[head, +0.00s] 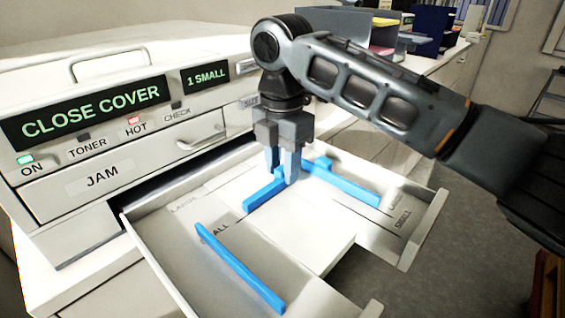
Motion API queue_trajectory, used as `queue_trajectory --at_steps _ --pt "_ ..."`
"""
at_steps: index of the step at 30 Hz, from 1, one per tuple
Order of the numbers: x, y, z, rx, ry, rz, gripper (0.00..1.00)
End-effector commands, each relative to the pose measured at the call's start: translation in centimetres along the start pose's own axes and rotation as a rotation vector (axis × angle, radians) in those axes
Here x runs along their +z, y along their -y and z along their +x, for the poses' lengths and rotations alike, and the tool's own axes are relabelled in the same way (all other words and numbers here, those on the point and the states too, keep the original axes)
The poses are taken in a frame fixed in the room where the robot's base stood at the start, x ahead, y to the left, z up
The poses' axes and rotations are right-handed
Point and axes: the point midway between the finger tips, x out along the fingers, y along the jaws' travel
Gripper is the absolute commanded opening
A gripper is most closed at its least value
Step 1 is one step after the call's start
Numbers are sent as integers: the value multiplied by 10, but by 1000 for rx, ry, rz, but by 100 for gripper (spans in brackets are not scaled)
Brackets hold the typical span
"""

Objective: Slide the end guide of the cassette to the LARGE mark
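The open cassette (160,236) is pulled out of the printer. It holds white paper and several blue guides. A short blue guide (262,195), which I take for the end guide, lies across the paper's far end. Another blue guide (240,269) runs along the near left side, and a third (350,188) along the right. My gripper (282,176) points down at the inner end of the short guide. Its fingertips are a little apart, one on each side of the guide; contact is unclear. A SMALL mark (214,236) and a faint LARGE mark (183,207) show at left.
The printer (120,170) stands behind the cassette, its panel reading CLOSE COVER and 1 SMALL. More SMALL (402,219) and LARGE (395,202) marks are at the cassette's right. Trays and binders stand on a counter at the back. My arm extends from the right.

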Motion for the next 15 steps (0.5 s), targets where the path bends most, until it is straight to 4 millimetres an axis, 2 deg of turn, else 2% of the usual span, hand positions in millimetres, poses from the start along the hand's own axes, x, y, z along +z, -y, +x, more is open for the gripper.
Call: queue_trajectory --at_steps 1,11,15 --pt "0 0 0 0 0 0 31" --pt "0 0 0 1 0 0 0" --pt "0 0 -1 1 0 0 0"
